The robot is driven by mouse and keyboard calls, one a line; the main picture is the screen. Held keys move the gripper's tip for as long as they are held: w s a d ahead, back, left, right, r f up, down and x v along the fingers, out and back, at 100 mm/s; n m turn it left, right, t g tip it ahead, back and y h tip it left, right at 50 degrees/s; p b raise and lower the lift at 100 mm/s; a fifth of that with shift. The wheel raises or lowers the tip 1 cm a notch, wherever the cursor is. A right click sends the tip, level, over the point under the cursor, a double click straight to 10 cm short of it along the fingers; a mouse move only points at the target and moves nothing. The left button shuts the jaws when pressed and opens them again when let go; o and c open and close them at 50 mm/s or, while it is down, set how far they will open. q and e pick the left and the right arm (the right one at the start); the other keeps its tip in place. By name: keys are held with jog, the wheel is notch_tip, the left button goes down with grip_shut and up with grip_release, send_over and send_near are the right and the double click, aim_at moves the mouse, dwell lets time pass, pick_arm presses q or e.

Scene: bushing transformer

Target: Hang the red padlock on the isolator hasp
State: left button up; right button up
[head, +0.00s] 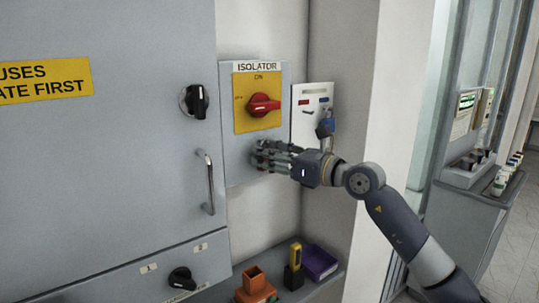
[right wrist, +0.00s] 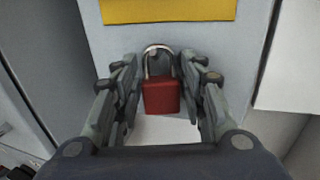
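The red padlock (right wrist: 161,96) is upright in the right wrist view, its silver shackle (right wrist: 158,49) on top, against the grey isolator panel (head: 238,160). My right gripper (right wrist: 160,82) has its fingers on both sides of the padlock, with small gaps between them and the body, so it looks open. In the head view my right gripper (head: 264,155) is at the panel's lower part, below the red isolator handle (head: 262,105), and mostly hides the padlock. The hasp is not clear; I cannot tell whether the shackle passes through it. My left gripper is not in view.
A white board (head: 310,100) with a blue padlock (head: 325,128) hangs right of the isolator. Below, a shelf holds an orange holder (head: 254,282), a yellow tester (head: 295,258) and a purple box (head: 319,263). A cabinet handle (head: 208,182) stands out at left.

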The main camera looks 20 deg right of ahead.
jog(key=shift+o, duration=0.7)
jog(key=shift+s+d, duration=0.1)
